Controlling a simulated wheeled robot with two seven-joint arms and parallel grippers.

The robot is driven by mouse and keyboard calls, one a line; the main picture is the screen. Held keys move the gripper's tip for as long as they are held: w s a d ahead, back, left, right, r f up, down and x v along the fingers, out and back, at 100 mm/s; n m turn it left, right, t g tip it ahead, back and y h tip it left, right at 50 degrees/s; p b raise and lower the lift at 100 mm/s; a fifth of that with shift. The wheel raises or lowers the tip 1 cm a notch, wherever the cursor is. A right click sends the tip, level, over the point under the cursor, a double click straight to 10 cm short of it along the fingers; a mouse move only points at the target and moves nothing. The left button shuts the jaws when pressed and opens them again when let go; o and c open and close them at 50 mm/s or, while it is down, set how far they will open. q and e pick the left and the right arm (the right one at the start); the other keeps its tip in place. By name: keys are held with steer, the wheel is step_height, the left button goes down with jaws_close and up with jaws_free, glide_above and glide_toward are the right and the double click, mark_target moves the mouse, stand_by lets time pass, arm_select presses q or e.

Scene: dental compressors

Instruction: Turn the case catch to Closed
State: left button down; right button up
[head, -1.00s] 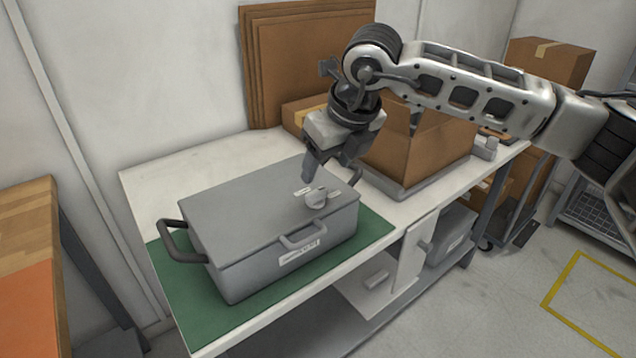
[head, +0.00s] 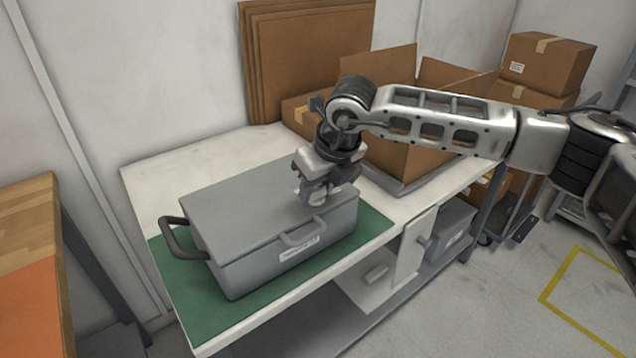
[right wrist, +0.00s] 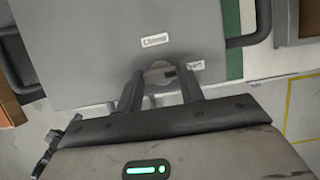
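The grey case (head: 240,215) stands shut on a green mat. Its catch (right wrist: 159,73) is a pale round knob on the lid, with a small dark mark on its right side in the right wrist view. In the head view the catch is mostly hidden by my right gripper (head: 314,197). In the right wrist view my right gripper (right wrist: 161,75) has its fingers apart, one on each side of the catch, close to it. I cannot tell whether they touch it. Two small white labels (right wrist: 155,40) lie near the catch; their text is unreadable. My left gripper is out of view.
The green mat (head: 185,295) lies on a white table (head: 160,180). Cardboard boxes (head: 415,150) stand right behind my right arm, and flat cardboard sheets (head: 300,60) lean on the wall. The case has a dark side handle (head: 172,238) and a front handle (head: 303,234).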

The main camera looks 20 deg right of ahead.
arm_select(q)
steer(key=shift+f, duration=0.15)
arm_select(e)
steer(key=shift+f+n+y+b, duration=0.15)
steer(key=shift+n+y+b, duration=0.15)
steer(key=shift+n+b, duration=0.4)
steer(key=shift+w+d+n+g+y+b, duration=0.1)
steer(key=shift+n+g+y+b, duration=0.45)
steer(key=shift+n, duration=0.65)
steer(key=n+g+b, duration=0.1)
steer(key=n, duration=0.3)
steer(key=shift+w+n+y, duration=0.1)
steer(key=shift+n+y, duration=0.2)
steer(key=shift+y, duration=0.05)
steer(key=n+g, duration=0.1)
steer(key=n, duration=0.1)
steer(key=n+g, duration=0.1)
steer(key=n, duration=0.2)
steer(key=shift+w+r+y, duration=0.15)
steer(key=shift+r+y, duration=0.05)
steer(key=shift+y, duration=0.1)
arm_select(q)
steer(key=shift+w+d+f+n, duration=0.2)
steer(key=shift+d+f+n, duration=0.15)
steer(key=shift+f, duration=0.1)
arm_select(e)
steer(key=shift+n+g, duration=0.85)
steer(key=shift+n, duration=1.35)
